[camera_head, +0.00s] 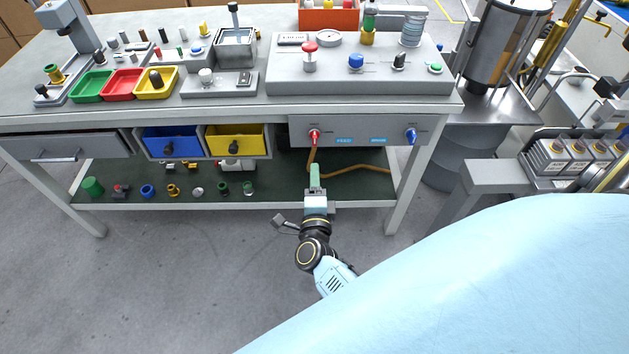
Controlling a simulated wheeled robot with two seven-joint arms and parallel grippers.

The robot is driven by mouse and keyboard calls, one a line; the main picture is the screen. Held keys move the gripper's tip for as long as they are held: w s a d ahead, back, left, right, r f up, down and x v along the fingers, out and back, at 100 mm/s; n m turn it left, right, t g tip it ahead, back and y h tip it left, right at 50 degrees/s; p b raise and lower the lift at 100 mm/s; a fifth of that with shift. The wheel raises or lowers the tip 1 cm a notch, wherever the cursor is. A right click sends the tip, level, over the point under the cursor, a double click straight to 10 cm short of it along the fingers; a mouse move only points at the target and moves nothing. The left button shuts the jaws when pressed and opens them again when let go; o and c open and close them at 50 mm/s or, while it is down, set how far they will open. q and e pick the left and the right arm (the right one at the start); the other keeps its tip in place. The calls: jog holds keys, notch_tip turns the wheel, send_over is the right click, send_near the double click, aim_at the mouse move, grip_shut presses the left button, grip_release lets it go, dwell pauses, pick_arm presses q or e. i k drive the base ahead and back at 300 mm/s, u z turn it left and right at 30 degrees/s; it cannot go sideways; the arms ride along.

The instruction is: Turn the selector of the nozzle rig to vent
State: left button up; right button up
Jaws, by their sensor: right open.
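A grey rig box (300,84) stands on the right part of the bench. My right gripper (315,190) is open in front of the bench, below the front panel and apart from these knobs. My left gripper is out of view.
The front panel (360,128) carries a red valve handle (314,136) and a blue one (411,135). A brown hose (350,170) runs below it. Open drawers with blue (170,138) and yellow (235,137) bins jut out. Floor in front is clear.

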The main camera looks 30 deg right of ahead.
aim_at(399, 60)
jog(key=k, duration=1)
